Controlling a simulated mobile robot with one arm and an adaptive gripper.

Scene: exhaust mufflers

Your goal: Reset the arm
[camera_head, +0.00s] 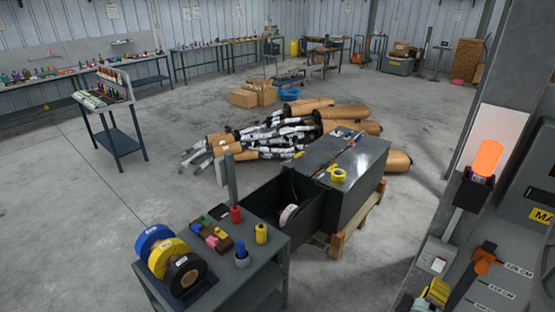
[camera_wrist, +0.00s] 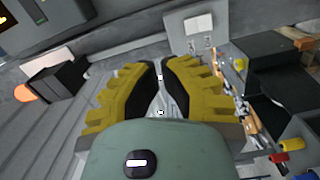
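My gripper (camera_wrist: 160,68) fills the middle of the wrist view, with two ribbed yellow fingers and black inner pads around a grey-green palm. A narrow gap shows between the pads. I see floor through it and no held object. In the head view, a small yellow and black shape (camera_head: 437,291) at the lower right edge looks like part of my gripper, but most of the arm is out of view.
A dark bench (camera_head: 218,293) with tape rolls stands at the front. Beside it is a grey metal box (camera_head: 345,190) on a pallet.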

